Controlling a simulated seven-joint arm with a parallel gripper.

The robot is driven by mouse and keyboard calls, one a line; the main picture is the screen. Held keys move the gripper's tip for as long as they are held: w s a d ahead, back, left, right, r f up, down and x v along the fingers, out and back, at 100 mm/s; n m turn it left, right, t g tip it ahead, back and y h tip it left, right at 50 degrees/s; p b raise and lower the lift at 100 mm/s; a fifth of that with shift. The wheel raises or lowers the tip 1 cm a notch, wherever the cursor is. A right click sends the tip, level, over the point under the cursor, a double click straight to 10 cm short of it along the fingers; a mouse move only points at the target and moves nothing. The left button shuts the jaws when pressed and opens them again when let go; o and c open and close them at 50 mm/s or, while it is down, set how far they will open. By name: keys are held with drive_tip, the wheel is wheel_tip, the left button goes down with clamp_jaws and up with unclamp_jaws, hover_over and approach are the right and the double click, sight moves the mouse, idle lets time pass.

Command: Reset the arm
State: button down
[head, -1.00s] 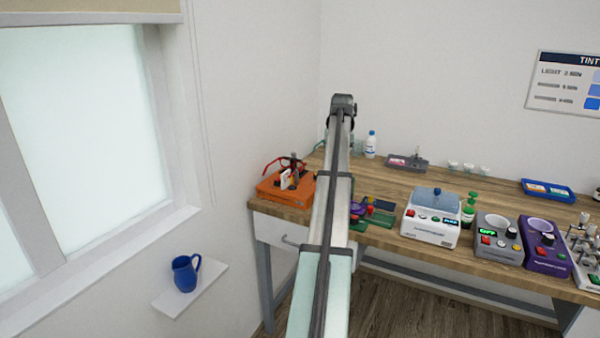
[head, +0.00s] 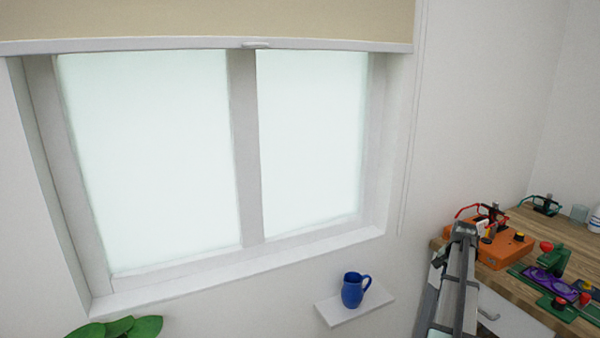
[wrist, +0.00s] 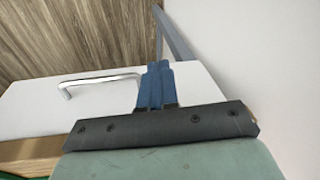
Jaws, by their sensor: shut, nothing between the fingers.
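My gripper (wrist: 157,66) shows in the wrist view with its blue fingers closed together and nothing between them. It points at a white drawer front (wrist: 100,90) with a metal bar handle (wrist: 98,80). I cannot tell how far the fingertips are from the drawer. In the head view my arm (head: 458,275) rises at the lower right, in front of the desk's left end. My gripper cannot be made out there.
The wooden desk (head: 521,284) stands at right, holding an orange box (head: 503,250) with red glasses and a green-and-purple device (head: 553,288). A blue mug (head: 353,291) sits on a small wall shelf (head: 330,312) below the window (head: 150,160). Plant leaves (head: 122,326) show at lower left.

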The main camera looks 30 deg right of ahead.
drive_tip(key=w+a+f+m+t+y, duration=0.1)
drive_tip(key=w+a+f+m+y, duration=0.2)
drive_tip(key=f+m, duration=0.55)
drive_tip(key=w+a+f+m+t+y, duration=0.15)
drive_tip(key=a+f+m, duration=0.35)
drive_tip(key=f, duration=0.6)
drive_tip(key=s+a+f+n+g, duration=0.3)
drive_tip(key=a+f+g, duration=0.2)
drive_tip(key=a+f, duration=1.3)
drive_tip(key=s+a+f+n+g, duration=0.15)
drive_tip(key=s+a+n, duration=0.25)
drive_tip(key=a, duration=0.5)
drive_tip(key=s+a+f+n+g, duration=0.1)
drive_tip(key=s+a+f+n, duration=0.2)
drive_tip(key=a, duration=0.5)
drive_tip(key=s+a+f+n+g, duration=0.1)
drive_tip(key=s+a+n, duration=0.35)
drive_tip(key=a, duration=0.45)
drive_tip(key=s+a+n+g+h, duration=0.3)
drive_tip(key=s+a+n, duration=1)
drive_tip(key=s, duration=0.4)
drive_tip(key=shift+r+n, duration=0.35)
drive_tip(key=shift+n, duration=0.55)
drive_tip(key=c, duration=1.8)
unclamp_jaws()
